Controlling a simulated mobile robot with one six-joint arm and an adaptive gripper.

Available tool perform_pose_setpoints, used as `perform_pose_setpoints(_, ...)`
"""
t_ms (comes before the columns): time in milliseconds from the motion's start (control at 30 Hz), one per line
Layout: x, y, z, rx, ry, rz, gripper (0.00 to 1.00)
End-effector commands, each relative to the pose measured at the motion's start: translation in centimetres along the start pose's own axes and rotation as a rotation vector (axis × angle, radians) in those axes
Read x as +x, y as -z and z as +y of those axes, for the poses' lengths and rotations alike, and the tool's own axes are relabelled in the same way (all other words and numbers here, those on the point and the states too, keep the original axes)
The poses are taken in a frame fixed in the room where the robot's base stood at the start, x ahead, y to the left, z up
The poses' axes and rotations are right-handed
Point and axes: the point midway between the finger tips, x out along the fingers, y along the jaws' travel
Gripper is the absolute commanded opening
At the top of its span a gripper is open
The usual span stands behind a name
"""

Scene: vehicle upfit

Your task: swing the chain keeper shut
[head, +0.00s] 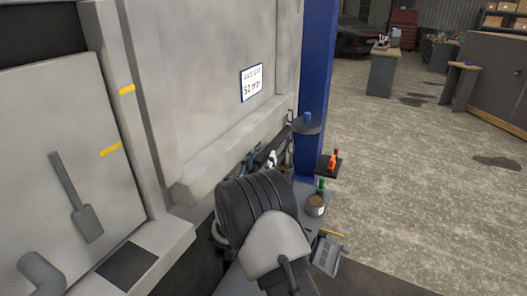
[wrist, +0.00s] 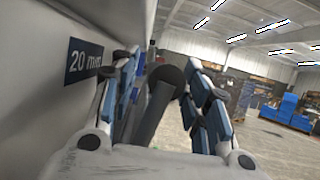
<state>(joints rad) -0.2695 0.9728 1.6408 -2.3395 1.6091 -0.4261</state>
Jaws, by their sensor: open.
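In the wrist view my gripper (wrist: 163,72) is open, with one blue-and-dark finger on each side. A dark grey bar with a round end (wrist: 160,100) stands between the fingers, slightly tilted. It may be the chain keeper or its handle, but I cannot tell for sure. No clear contact shows between the fingers and the bar. In the head view my dark wrist hides most of the gripper; bluish finger parts (head: 252,158) show beyond it, close to the lower edge of the pale vehicle panel. I cannot make out a chain.
A blue post (head: 318,80) stands just beyond my arm. A small bench with a tin (head: 315,205) lies to its right. Open concrete floor (head: 410,150) extends right.

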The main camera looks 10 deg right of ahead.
Motion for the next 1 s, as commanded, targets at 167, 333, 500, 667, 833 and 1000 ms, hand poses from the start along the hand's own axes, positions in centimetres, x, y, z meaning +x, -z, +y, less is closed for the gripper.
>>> perform_pose_setpoints(167, 0.26, -0.11, -0.1, 0.0, -0.002, 0.001, 0.43)
perform_pose_setpoints(333, 0.25, -0.07, -0.1, 0.0, -0.002, 0.001, 0.43)
perform_pose_setpoints(500, 0.25, -0.07, -0.11, 0.0, -0.002, 0.001, 0.34)
perform_pose_setpoints(667, 0.25, -0.08, -0.11, 0.0, -0.002, 0.001, 0.23)
perform_pose_setpoints(833, 0.25, -0.08, -0.11, 0.0, -0.002, 0.0, 0.12)
perform_pose_setpoints(1000, 0.25, -0.09, -0.11, 0.001, -0.002, 0.0, 0.0)
